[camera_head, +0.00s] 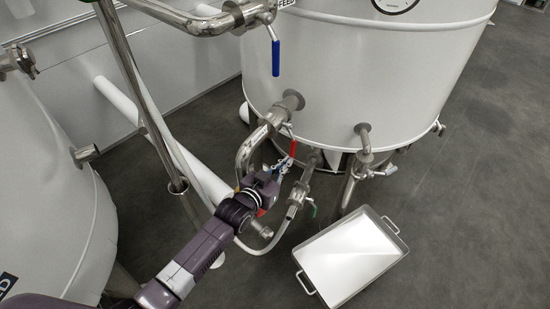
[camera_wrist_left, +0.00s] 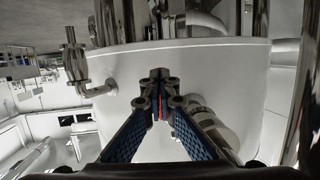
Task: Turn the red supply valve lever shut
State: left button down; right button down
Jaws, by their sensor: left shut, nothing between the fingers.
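The red supply valve lever (camera_head: 293,148) hangs down from the valve on a pipe at the lower front of the white tank (camera_head: 370,80). My left gripper (camera_head: 282,168) is right at the lever's lower end in the head view. In the left wrist view, the blue-padded fingers (camera_wrist_left: 160,82) come together at their tips. A thin red strip (camera_wrist_left: 163,107) shows in the gap behind the tips. The gripper is shut and holds nothing. Whether it touches the lever I cannot tell. My right gripper is out of view.
A blue-handled valve (camera_head: 275,58) hangs above on the feed pipe. A green-handled valve (camera_head: 312,207) and a drain pipe (camera_head: 356,170) are to the right. A metal tray (camera_head: 352,254) lies on the floor. Another tank (camera_head: 55,180) stands at left; a vertical pipe (camera_head: 140,95) is close by.

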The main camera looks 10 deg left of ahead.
pick_arm(q)
jog(key=shift+x, duration=0.9)
jog(key=shift+d+f, duration=0.1)
jog(key=shift+f, duration=0.1)
